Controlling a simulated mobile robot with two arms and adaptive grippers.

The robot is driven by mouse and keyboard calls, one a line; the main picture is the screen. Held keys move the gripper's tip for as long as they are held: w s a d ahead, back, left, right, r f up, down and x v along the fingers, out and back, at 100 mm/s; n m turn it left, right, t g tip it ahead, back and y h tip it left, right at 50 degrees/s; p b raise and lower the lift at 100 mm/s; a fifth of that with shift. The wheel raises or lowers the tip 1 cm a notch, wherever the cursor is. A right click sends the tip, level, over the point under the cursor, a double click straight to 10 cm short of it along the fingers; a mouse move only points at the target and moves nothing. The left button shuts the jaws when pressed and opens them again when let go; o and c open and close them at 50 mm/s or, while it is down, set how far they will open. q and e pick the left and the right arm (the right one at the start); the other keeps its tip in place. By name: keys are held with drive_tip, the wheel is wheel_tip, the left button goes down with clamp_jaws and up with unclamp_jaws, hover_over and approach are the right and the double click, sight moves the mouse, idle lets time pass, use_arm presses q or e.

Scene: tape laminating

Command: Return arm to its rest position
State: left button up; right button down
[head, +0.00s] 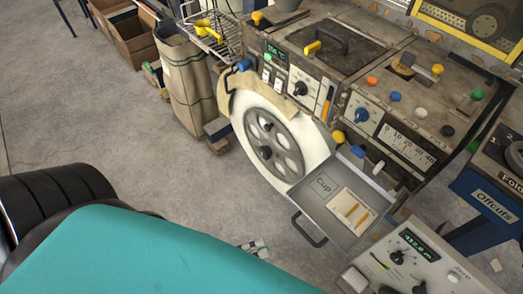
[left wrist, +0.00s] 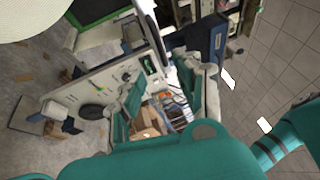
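My left arm shows as a large teal shape (head: 150,255) across the lower left of the head view. What seems to be the tip of my left gripper (head: 254,247) is a small grey and white piece at its right edge. No held object shows. My right gripper is in neither view.
The laminating machine (head: 340,75) stands at the upper right with a big white wheel (head: 285,135) at its side. An open grey tray (head: 325,215) sticks out in front. A control box (head: 410,262) and a blue Offcuts bin (head: 490,200) are at right. Floor (head: 110,130) at left is clear.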

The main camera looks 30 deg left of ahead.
use_arm(q)
drive_tip(key=a+f+n+g+y, duration=0.1)
drive_tip(key=a+f+n+y, duration=0.2)
drive_tip(key=f, duration=0.5)
drive_tip(key=a+f+n+g+y, duration=0.2)
drive_tip(key=f+n+y, duration=0.1)
drive_tip(key=f+n, duration=0.3)
drive_tip(key=a+f+n+g+y, duration=0.1)
drive_tip(key=a+f+n+y, duration=0.15)
drive_tip(key=f, duration=0.65)
drive_tip(key=s+a+f+n+g+y, duration=0.3)
drive_tip(key=s+f+n+g+y, duration=0.1)
drive_tip(key=s+f+n+g, duration=0.6)
drive_tip(key=s+f+n, duration=0.3)
drive_tip(key=s+f, duration=0.2)
drive_tip(key=f, duration=0.1)
drive_tip(key=shift+s+a+f, duration=0.15)
drive_tip(key=shift+s, duration=0.1)
drive_tip(key=shift+y, duration=0.25)
